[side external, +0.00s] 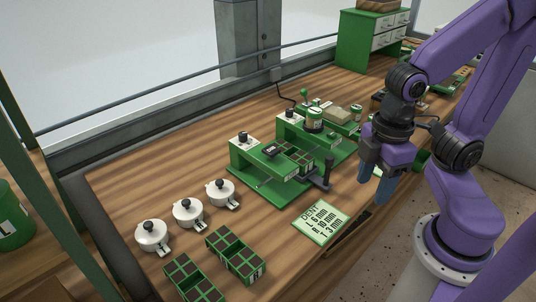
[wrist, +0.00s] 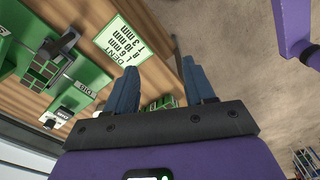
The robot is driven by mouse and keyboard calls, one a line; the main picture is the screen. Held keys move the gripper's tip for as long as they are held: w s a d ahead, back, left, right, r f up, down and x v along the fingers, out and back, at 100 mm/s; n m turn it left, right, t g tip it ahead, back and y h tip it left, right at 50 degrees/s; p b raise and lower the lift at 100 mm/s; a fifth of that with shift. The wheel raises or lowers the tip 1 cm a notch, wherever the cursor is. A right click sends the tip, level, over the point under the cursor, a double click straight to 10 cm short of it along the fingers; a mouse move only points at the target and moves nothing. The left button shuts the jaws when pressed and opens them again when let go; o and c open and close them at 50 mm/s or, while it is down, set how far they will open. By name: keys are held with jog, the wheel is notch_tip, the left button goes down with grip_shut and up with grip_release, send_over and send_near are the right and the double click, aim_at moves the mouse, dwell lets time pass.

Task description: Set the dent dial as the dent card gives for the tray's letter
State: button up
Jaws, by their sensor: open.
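The dent card (side external: 322,222) lies on the bench, headed DENT, with rows of 6, 10 and 3 mm; its row letters are too small to read surely. It also shows in the wrist view (wrist: 121,38). The green seeder (side external: 262,187) has a dark-knobbed dial (side external: 242,138) on its left station and another (side external: 290,115) behind; I cannot tell which is the dent dial or read their settings. A celled tray (side external: 296,153) sits in the seeder, its letter not readable. My gripper (side external: 374,186) is open and empty, right of the seeder, above the bench's front edge.
Three white lidded pots (side external: 188,212) stand at the left of the bench. Two soil-filled trays (side external: 236,254) lie in front of them. A black lever (side external: 322,177) sticks up at the seeder's front. Green drawers (side external: 365,45) stand at the back. Bare wood lies left of the card.

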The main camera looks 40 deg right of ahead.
jog(key=w+a+r, duration=0.2)
jog(key=w+a, duration=0.1)
jog(key=w, duration=0.3)
jog(key=w+a+r, duration=0.3)
jog(key=w, duration=0.3)
notch_tip(320, 180, up, 4)
jog(key=n, duration=0.2)
send_over(242, 133)
notch_tip(242, 133, down, 17)
jog(key=shift+r, duration=0.2)
grip_shut()
